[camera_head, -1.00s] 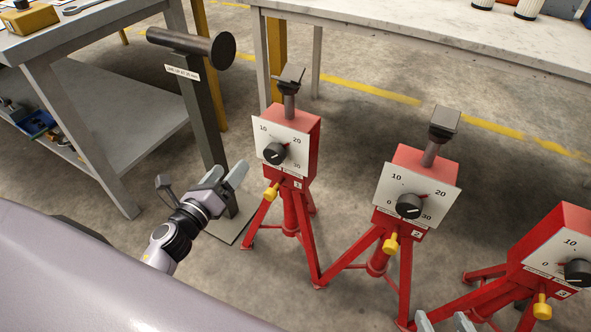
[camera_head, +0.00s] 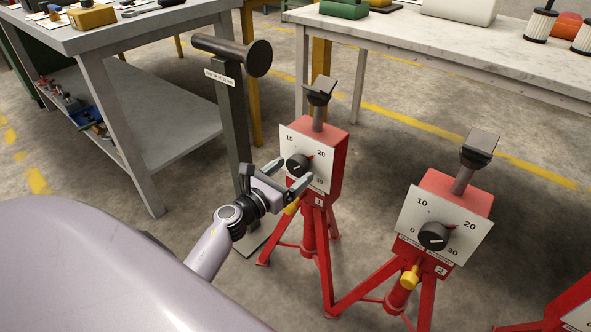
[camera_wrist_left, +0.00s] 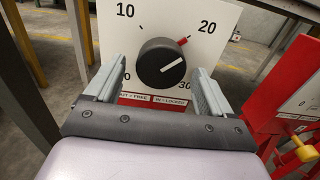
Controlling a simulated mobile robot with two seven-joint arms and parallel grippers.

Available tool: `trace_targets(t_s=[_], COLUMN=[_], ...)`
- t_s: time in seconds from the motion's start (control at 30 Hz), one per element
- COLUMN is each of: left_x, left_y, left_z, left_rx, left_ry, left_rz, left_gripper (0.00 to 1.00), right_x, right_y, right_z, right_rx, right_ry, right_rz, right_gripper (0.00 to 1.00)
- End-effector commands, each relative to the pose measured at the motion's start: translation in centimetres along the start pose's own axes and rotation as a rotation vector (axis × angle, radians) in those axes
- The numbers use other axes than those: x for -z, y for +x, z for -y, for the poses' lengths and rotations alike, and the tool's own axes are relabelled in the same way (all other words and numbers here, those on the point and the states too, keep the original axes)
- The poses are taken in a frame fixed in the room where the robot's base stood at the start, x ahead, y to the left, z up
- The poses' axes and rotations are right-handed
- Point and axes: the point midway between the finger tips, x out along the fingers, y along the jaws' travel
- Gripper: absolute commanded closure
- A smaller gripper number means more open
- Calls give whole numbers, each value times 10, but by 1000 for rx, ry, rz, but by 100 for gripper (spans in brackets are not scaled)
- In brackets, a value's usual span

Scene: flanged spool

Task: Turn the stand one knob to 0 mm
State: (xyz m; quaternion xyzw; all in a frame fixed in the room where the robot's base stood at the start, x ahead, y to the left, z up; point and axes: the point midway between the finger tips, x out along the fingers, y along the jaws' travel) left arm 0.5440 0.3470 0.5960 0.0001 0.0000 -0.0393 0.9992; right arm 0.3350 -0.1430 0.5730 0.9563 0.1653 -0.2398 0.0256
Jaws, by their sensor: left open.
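Stand one (camera_head: 318,165) is a red tripod stand with a white dial plate and a black round knob (camera_head: 297,164). In the left wrist view the knob (camera_wrist_left: 162,64) carries a white line pointing right and slightly up, between 20 and 30. A red mark shows at its upper right edge, toward 20. The plate's 0 is partly hidden by a finger. My left gripper (camera_head: 288,175) is open in front of the dial. Its fingers stand either side of the knob in the wrist view, with gaps showing; contact is not visible. My right gripper is out of view.
Stand two (camera_head: 450,215) is to the right, with a third red stand at the right edge. A dark post with a horizontal roller (camera_head: 235,52) stands behind my left gripper. Yellow handles (camera_head: 410,277) stick out below the dials. Workbenches (camera_head: 450,50) stand behind.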

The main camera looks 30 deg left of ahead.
Motion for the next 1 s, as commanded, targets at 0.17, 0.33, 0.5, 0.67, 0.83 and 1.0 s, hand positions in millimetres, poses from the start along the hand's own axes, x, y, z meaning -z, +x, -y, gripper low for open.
trace_targets(t_s=[0.17, 0.33, 0.5, 0.67, 0.83, 1.0], left_x=[0, 0, 0, 0, 0, 0], left_y=[16, 21, 21, 21, 21, 21], left_z=[0, 0, 0, 0, 1, 1], left_rx=[0, 0, 0, 0, 1, 1], left_ry=[-2, -2, -2, -2, -3, -21], left_rz=[0, 0, -1, -1, -1, -1], left_gripper=[17, 17, 17, 53, 68, 68], right_x=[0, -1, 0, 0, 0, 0], right_y=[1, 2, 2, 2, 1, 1], right_z=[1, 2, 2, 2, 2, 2], right_rx=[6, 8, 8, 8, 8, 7], right_ry=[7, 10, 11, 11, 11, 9], right_rz=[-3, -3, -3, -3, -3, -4], right_gripper=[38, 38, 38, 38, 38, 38])
